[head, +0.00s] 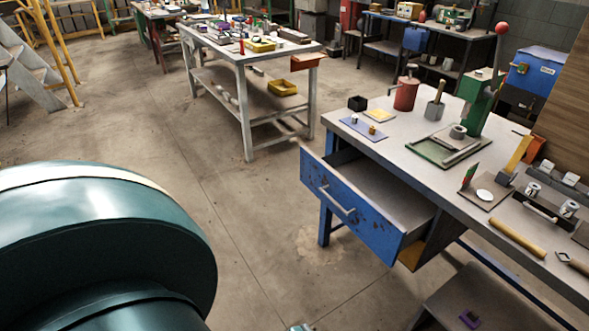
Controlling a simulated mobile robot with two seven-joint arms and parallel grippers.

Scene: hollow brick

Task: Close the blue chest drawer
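The blue drawer (349,211) is pulled well out from under the grey-topped workbench (398,126) at the right. Its worn blue front faces the lower left and carries a pale bar handle (337,200). The inside that shows looks empty. A large teal link of my own arm fills the lower left, apart from the drawer. Neither gripper can be made out. A small pale and teal piece shows at the bottom edge, too cut off to identify.
The workbench holds a red can (405,94), a green lever press (483,100) and a wooden rolling-pin-like rod (517,239). A white table (246,58) stands farther back. Bare concrete floor (240,215) lies left of the drawer. A yellow-railed stair is at far left.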

